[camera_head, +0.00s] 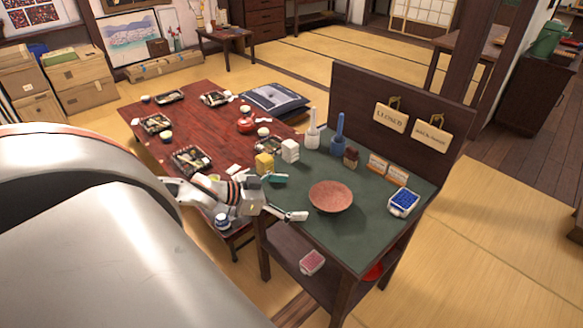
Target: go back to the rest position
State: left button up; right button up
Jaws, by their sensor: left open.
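My left arm comes in from the left, large and close. Its gripper (288,197) is over the near left part of the green-topped stand (333,241). The two fingers are spread apart with nothing between them. A pinkish-brown bowl (331,196) is on the stand to the right of the fingers, apart from them as far as I can tell. A yellow block (264,163) and a white block (290,151) are just behind the fingers. My right gripper does not show.
The low red table (206,103) holds several dishes, partly behind my arm. White (312,130) and blue (338,138) bottle-like items, signs and a blue-filled container (403,202) are on the stand. A dark back panel (392,108) rises behind. Tatami (480,250) on the right is clear.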

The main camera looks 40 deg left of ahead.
pick_arm(q)
jog(key=shift+s+r, duration=0.1)
jog(key=shift+s, duration=0.1)
dwell(0.6)
jog(key=shift+s+d+f, duration=0.15)
jog(key=shift+d+f, duration=0.1)
jog(key=shift+f, duration=0.1)
jog(key=s+d+f+m+y, duration=0.1)
jog(key=s+d+f+y, duration=0.4)
jog(key=d, duration=0.1)
jog(key=s+r+g+y, duration=0.2)
jog(key=s+g+y, duration=0.35)
jog(key=s, duration=0.55)
jog(key=w+d+f+n+t+h, duration=0.2)
jog(key=d+f+t+h, duration=0.2)
jog(key=d+f, duration=0.9)
jog(key=d+h, duration=0.3)
jog(key=shift+f, duration=0.25)
